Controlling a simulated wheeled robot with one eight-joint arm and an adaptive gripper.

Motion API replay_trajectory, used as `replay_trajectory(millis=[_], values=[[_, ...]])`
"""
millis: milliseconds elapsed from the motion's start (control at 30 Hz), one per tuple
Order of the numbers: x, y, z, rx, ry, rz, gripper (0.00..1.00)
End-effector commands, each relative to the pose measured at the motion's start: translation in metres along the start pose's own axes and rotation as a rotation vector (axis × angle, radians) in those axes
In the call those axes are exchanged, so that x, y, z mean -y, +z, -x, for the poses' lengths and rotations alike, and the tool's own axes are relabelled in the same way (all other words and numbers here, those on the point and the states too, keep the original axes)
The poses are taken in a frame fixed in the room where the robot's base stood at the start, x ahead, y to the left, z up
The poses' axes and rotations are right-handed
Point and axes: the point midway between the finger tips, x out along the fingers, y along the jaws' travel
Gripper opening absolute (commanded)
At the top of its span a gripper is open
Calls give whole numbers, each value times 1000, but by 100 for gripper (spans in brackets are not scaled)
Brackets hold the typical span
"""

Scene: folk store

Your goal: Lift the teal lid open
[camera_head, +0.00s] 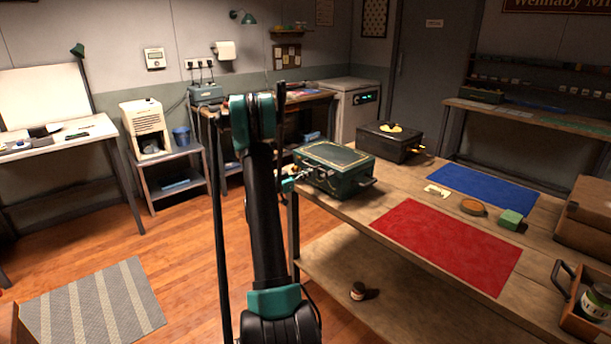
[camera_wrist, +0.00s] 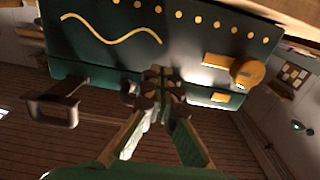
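The teal box (camera_head: 340,180) stands at the left end of the wooden table, its dark teal lid (camera_head: 334,157) trimmed with gold lines. The lid looks closed. A dark handle shows on the box's right side. My gripper (camera_head: 288,184) is at the box's left side, close to it. In the wrist view a teal face (camera_wrist: 190,30) with a gold wave and dots fills the top. My gripper's fingertips (camera_wrist: 164,85) are close together at that face's lower edge. Whether they touch it or pinch anything is unclear. A dark handle (camera_wrist: 58,103) shows at left, a gold fitting (camera_wrist: 245,71) at right.
A black case (camera_head: 390,142) stands behind the box. A wooden tray (camera_head: 568,318) is at the near right.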

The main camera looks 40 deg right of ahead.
Motion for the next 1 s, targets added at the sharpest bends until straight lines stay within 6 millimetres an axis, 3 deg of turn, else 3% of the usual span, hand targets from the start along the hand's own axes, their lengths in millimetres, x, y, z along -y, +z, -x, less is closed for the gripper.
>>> replay_trajectory(millis=[633, 1000], values=[[0, 0, -18, 0, 1, 0, 0], [0, 0, -12, 0, -1, 0, 0]])
